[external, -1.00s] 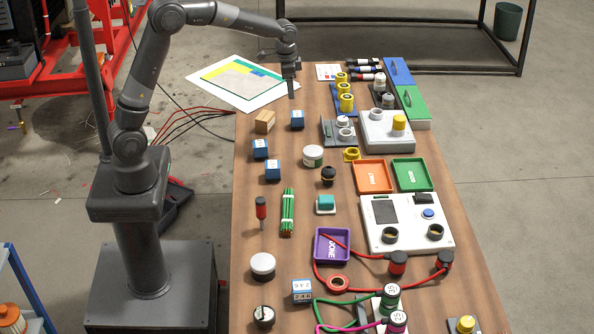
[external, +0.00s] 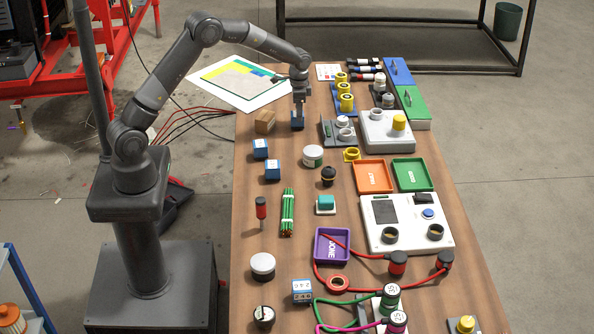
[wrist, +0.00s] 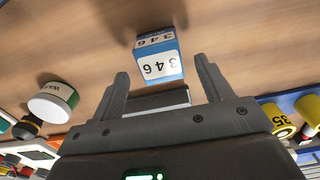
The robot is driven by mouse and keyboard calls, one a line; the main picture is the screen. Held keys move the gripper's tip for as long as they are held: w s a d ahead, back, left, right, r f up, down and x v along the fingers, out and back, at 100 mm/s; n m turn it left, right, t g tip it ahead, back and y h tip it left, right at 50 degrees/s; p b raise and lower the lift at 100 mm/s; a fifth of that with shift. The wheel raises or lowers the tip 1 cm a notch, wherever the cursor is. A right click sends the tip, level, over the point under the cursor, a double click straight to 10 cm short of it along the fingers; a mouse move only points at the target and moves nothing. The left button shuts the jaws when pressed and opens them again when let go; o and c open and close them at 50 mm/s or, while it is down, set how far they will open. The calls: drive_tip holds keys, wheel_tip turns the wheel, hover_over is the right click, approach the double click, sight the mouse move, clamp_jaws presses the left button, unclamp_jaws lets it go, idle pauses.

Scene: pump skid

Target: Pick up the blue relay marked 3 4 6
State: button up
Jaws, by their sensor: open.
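The blue relay marked 3 4 6 (wrist: 158,60) stands on the wooden table, with its white label and digits showing between and just beyond the fingers in the wrist view. In the external view the relay (external: 297,124) shows only in part under my gripper, which hides most of it. My gripper (wrist: 161,85) is open and empty, its two fingers on either side of the line to the relay. In the external view my gripper (external: 298,108) is right above the relay, pointing down. Whether a finger touches it cannot be told.
Two similar blue relays (external: 260,149) (external: 273,170) and a white jar (external: 313,156) are nearer the front. A grey fixture (external: 335,134) stands to the right. Another blue relay (external: 302,291) is at the near end.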

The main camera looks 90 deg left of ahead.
drive_tip(key=f, duration=0.5)
drive_tip(key=shift+s+a, duration=0.1)
drive_tip(key=shift+s, duration=0.15)
drive_tip(key=shift+c, duration=0.4)
drive_tip(key=c, duration=1.1)
